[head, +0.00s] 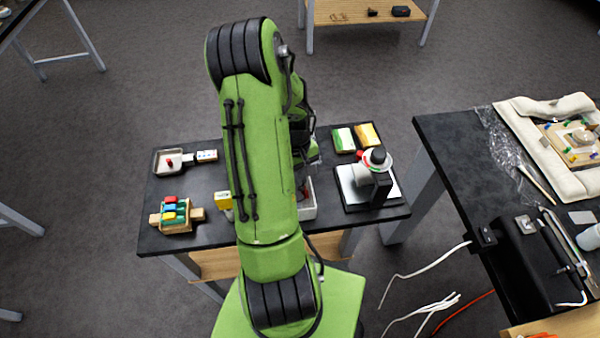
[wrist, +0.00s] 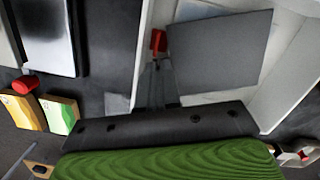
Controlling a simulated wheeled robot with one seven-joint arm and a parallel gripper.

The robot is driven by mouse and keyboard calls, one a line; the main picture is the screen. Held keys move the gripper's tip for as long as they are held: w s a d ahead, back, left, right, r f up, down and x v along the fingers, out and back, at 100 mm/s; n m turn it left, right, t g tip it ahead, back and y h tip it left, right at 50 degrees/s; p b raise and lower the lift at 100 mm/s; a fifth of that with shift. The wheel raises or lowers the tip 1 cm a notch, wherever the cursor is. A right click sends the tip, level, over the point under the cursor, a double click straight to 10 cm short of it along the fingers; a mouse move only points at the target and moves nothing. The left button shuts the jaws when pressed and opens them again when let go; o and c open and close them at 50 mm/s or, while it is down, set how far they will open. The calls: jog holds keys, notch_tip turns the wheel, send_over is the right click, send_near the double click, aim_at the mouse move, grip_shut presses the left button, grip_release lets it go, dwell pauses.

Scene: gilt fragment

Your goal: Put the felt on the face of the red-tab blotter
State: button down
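In the wrist view my gripper (wrist: 157,58) has its dark fingers close together at a red tab (wrist: 158,41). The tab sits at the edge of a flat dark grey sheet, which looks like the red-tab blotter (wrist: 222,48). The fingers appear shut on the tab, with the sheet to their right over a white tray (wrist: 286,80). Paler sheets show partly beneath it; I cannot tell whether one is the felt. In the head view my arm hides the gripper, the sheet and most of the white tray (head: 308,212).
A black stand with a white plate (head: 348,187) is right of the tray, near a green-white block (head: 343,139) and a yellow-white block (head: 368,135).

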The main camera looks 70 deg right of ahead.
jog(key=shift+f+b, duration=0.4)
jog(key=shift+f, duration=0.05)
dwell(0.3)
jog(key=c, duration=1.8)
grip_release()
jog(key=o, duration=0.5)
jog(key=shift+d+r, duration=0.1)
jog(key=shift+r, duration=0.05)
jog(key=r, duration=0.5)
jog(key=w+r+p, duration=0.1)
jog(key=r, duration=0.4)
jog(key=r+p, duration=0.1)
jog(key=r, duration=0.4)
jog(key=shift+w+d+r, duration=0.15)
jog(key=shift+w+d, duration=0.2)
jog(key=shift+w, duration=0.05)
jog(key=shift+w, duration=0.1)
